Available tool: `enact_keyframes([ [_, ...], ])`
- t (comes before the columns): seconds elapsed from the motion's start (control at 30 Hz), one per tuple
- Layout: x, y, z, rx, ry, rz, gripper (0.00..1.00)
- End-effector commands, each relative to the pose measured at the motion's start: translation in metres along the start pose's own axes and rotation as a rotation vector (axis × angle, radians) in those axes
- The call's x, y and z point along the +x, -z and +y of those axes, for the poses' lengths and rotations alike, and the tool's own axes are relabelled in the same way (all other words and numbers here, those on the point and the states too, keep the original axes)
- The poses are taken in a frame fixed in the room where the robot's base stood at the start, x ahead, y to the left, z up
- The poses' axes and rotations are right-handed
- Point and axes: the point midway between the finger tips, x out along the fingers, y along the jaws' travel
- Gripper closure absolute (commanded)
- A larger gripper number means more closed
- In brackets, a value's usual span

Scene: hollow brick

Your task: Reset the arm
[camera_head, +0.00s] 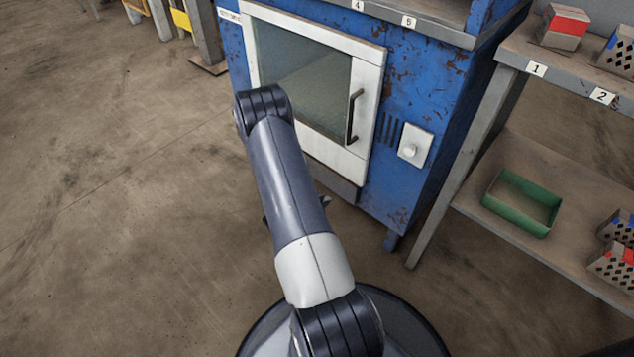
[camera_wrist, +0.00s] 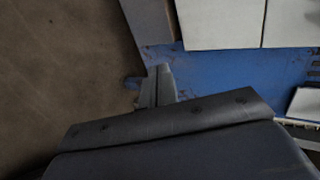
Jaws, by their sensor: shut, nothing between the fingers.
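My arm (camera_head: 285,185) rises from the bottom of the head view and bends in front of the blue cabinet (camera_head: 425,100). My gripper is mostly hidden behind the arm link in the head view; only small dark bits show at its sides. In the wrist view my gripper (camera_wrist: 157,87) shows its fingers together, shut and empty, with the blue cabinet front and white door frame beyond. The cabinet's glass door (camera_head: 305,75) is closed, with a dark handle (camera_head: 354,116) on its right side.
A light switch (camera_head: 409,150) sits right of the door. A shelf rack (camera_head: 480,150) at right holds a green tray (camera_head: 520,205) and several hollow bricks (camera_head: 612,268). A red-topped brick (camera_head: 563,27) stands on its upper shelf. The floor at left is clear.

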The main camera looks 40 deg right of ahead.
Motion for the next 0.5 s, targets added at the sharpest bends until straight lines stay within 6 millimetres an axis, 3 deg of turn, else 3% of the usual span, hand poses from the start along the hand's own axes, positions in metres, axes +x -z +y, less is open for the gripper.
enact_keyframes([
  [0.33, -0.002, 0.000, 0.000, -0.001, 0.000, 0.000, 1.00],
  [0.5, 0.009, 0.001, 0.002, 0.001, 0.000, 0.002, 1.00],
])
